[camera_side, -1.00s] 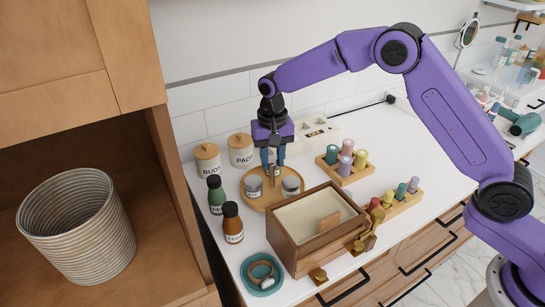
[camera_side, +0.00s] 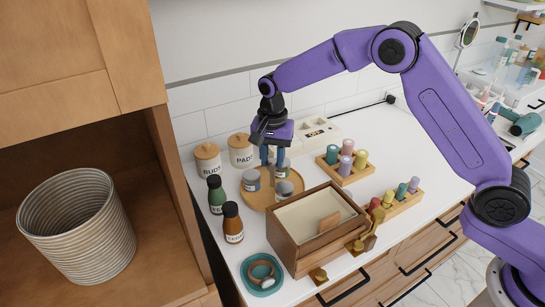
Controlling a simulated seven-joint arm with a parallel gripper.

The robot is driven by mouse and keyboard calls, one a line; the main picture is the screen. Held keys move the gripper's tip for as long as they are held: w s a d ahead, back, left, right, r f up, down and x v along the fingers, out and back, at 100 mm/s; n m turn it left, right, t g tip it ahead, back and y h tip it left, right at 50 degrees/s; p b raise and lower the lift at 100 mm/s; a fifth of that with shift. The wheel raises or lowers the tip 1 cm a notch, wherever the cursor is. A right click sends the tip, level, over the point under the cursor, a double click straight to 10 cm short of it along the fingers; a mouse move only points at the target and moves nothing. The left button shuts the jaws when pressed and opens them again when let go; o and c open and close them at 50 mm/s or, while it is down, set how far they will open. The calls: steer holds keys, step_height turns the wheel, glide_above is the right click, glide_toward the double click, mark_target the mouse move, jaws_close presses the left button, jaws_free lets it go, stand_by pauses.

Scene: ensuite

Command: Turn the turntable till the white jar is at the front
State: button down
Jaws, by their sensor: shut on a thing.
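The turntable (camera_side: 256,201) is a round light-wood tray on the white counter, behind the wooden box. Small pale jars with dark labels stand on it: one at the left (camera_side: 251,180) and one at the front right (camera_side: 284,189). Another pale shape (camera_side: 282,171) shows at the back right, partly behind a finger. I cannot tell which is the white jar. My gripper (camera_side: 273,164) points straight down over the middle of the turntable. Its blue fingers are shut on a small upright knob at the centre, mostly hidden now by the fingers.
Canisters marked BUDS (camera_side: 208,161) and PADS (camera_side: 241,150) stand behind. A green bottle (camera_side: 216,195) and a brown bottle (camera_side: 232,223) stand close at the left. The open wooden box (camera_side: 305,250) is close in front. Peg racks (camera_side: 345,166) stand to the right.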

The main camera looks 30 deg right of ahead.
steer(key=shift+w+r+m, duration=0.1)
steer(key=shift+m, duration=0.2)
stand_by(0.4)
steer(key=c, duration=0.8)
jaws_free()
step_height(320, 180, up, 17)
steer(key=shift+r, duration=0.2)
